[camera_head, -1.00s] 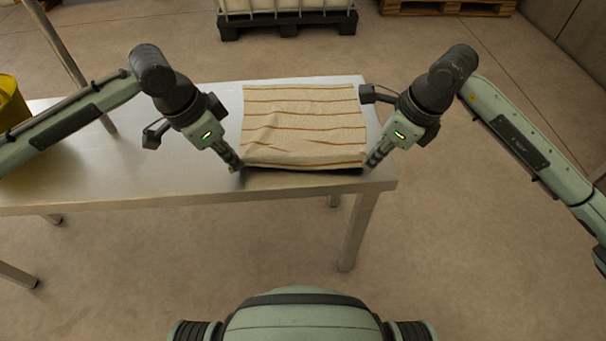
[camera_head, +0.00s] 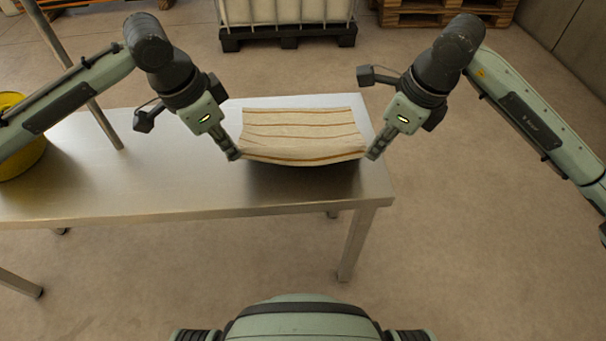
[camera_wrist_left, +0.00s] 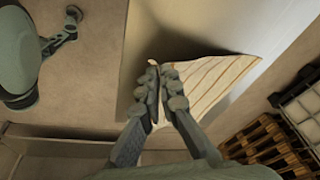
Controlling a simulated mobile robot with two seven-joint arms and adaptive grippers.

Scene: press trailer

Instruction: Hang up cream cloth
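The cream cloth (camera_head: 302,136) with brown stripes lies partly on the metal table, and its near edge is lifted off the surface, sagging between my grippers. My left gripper (camera_head: 234,154) is shut on its near left corner. In the left wrist view the fingers (camera_wrist_left: 162,80) are closed together with the striped cloth (camera_wrist_left: 215,82) spreading out from them. My right gripper (camera_head: 374,153) is at the near right corner and appears shut on it. The cloth's far part seems to rest on the table.
The metal table (camera_head: 120,190) has free room left of the cloth. A yellow bucket (camera_head: 22,150) stands at the far left, near a slanting metal pole (camera_head: 70,65). A white tank on a black pallet (camera_head: 288,38) and wooden pallets (camera_head: 445,12) stand on the floor behind.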

